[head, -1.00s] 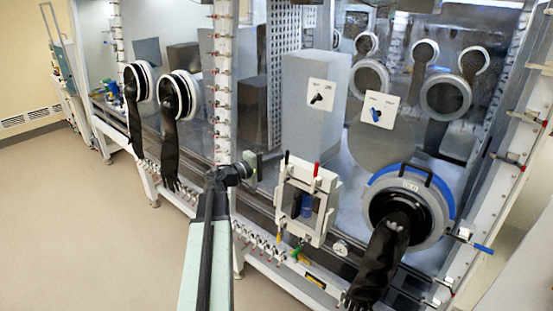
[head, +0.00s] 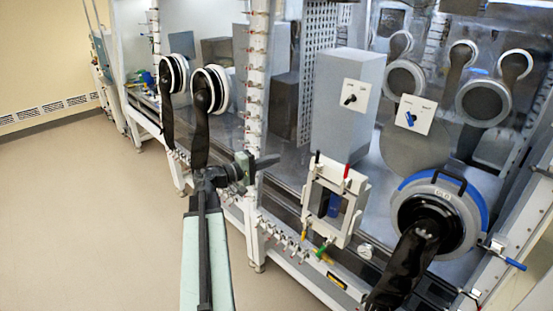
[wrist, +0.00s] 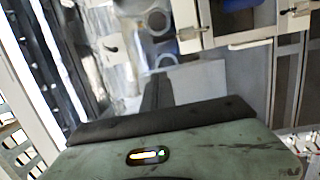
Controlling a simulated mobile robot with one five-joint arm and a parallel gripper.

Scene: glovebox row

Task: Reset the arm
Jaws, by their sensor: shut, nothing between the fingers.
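My arm (head: 205,250) reaches forward from the bottom of the head view, pale green with dark links. My gripper (head: 266,161) is at its far end, a small grey-green and black shape in front of the glovebox row's white post. It looks empty, with its fingers closed. In the wrist view my gripper (wrist: 157,90) shows as a green body with a black edge and a dark narrow finger pointing up the picture. Nothing is held there.
A white framed panel (head: 334,200) with coloured handles is right of my gripper. A large round port (head: 440,213) with a hanging black glove is further right. Two gloved ports, including the nearer white ring (head: 212,92), are up left. The floor (head: 80,220) at left is clear.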

